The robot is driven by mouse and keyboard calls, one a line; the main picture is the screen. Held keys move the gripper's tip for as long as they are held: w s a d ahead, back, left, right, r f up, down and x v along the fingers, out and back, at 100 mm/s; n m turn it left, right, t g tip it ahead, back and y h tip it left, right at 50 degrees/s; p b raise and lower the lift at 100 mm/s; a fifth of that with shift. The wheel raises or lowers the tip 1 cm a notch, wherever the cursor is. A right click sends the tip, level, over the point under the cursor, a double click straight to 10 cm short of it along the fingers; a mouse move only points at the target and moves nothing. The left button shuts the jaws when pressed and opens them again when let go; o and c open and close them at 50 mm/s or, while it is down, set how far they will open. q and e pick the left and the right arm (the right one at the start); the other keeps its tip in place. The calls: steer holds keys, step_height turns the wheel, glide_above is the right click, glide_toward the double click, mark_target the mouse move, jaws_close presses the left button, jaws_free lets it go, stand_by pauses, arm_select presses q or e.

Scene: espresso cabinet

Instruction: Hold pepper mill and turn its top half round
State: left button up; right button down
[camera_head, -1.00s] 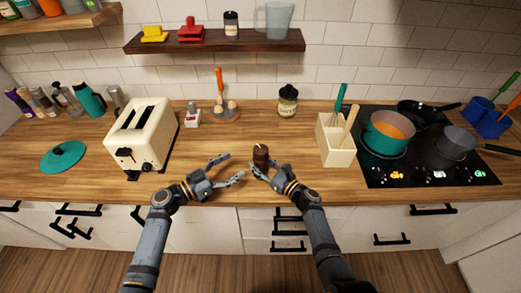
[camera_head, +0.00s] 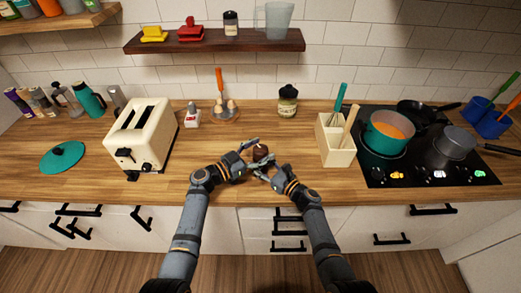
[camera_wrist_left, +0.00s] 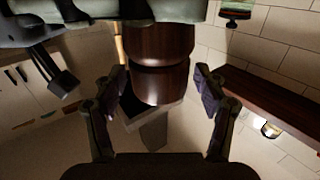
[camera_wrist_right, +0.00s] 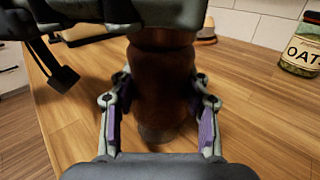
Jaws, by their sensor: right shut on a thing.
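The dark brown wooden pepper mill (camera_head: 261,152) stands near the counter's front edge. My right gripper (camera_head: 264,167) is shut on its body; in the right wrist view the mill (camera_wrist_right: 162,85) runs between the two fingers. My left gripper (camera_head: 252,155) is at the mill's upper part from the left. In the left wrist view the mill's rounded top half (camera_wrist_left: 160,80) lies between the open fingers, with small gaps on both sides. A groove between two mill sections shows there. In the head view the grippers hide much of the mill's lower part.
A cream toaster (camera_head: 140,135) stands to the left and a utensil box (camera_head: 337,150) to the right. An oats jar (camera_head: 287,102) and an egg holder (camera_head: 225,114) stand behind. The stove (camera_head: 420,170) is further right. The counter around the grippers is clear.

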arm_select(q)
steer(key=c, duration=1.1)
steer(key=shift+g, duration=0.3)
steer(key=shift+w+f+m+g+h, duration=0.1)
steer(key=shift+m+g+h, duration=0.7)
steer(key=shift+m+g, duration=0.8)
steer(key=shift+w+f+m+g+h, duration=0.1)
steer(key=shift+m+g+h, duration=0.85)
steer(key=shift+g, duration=1.05)
arm_select(e)
steer(key=shift+s+a, duration=0.1)
arm_select(q)
steer(key=shift+m+y, duration=0.25)
steer(key=shift+s+g, duration=0.15)
steer(key=shift+g, duration=0.35)
steer(key=shift+r, duration=0.1)
steer(key=o, duration=1.2)
steer(key=shift+m, duration=0.3)
